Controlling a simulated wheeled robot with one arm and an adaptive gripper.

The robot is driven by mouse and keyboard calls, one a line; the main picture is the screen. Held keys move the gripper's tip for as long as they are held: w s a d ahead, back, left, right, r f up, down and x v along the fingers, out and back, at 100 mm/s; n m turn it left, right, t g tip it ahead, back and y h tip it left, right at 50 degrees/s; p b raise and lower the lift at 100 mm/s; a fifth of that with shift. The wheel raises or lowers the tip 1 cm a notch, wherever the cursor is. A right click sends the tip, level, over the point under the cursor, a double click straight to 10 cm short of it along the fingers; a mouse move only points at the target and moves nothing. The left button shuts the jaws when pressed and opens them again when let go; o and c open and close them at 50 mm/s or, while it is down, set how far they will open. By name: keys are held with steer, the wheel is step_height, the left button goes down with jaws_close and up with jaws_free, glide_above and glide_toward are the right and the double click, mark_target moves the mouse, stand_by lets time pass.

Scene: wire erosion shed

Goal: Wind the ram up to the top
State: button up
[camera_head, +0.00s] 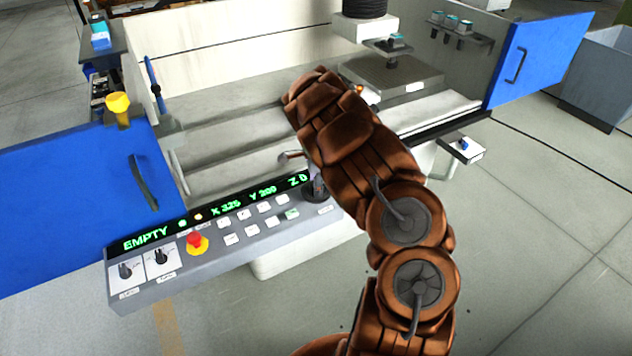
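The machine's ram head (365,28) is a pale block with a black ribbed column above it, cut off by the top edge. A small holder with a teal-topped piece (392,43) hangs beside it, over a grey block (395,78) in the work area. The control panel (225,232) has a green display reading EMPTY, X 325, Y 200, Z 0. A dark knob or stick (316,190) stands at the panel's right end, partly behind my brown arm. My arm reaches over the panel into the open work area. My gripper is hidden beyond my wrist.
A red emergency button (195,242), several white keys and two rotary switches (160,257) sit on the panel. Blue doors stand left (75,195) and right (538,60). A small white box (462,147) sticks out at right.

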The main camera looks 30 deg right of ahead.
steer(key=c, duration=1.1)
steer(key=shift+f, duration=0.1)
steer(key=shift+c, duration=0.2)
steer(key=shift+f+n+b, duration=0.1)
steer(key=shift+n+b, duration=0.2)
steer(key=shift+b, duration=0.2)
